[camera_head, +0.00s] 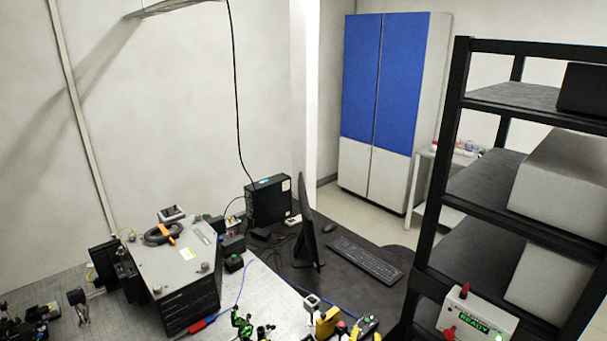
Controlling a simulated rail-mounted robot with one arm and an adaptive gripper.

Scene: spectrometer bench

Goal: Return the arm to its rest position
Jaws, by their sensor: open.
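My gripper and arm do not show in the head view, so I cannot see where they are. The bench (45,290) spreads along the lower left. A large metal box (165,275) with a dark front stands on it, with a dark clamp-like item with an orange part (163,234) on its top. Several small optical parts, some with green pieces (243,325), stand at the bottom edge and are partly cut off.
A black rack (448,170) with shelves stands at the right, bearing a white box with a green "READY" display (478,318). A monitor (312,228) and keyboard (365,262) sit on a dark desk. A blue and white cabinet (385,90) stands behind. A cable (236,100) hangs along the wall.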

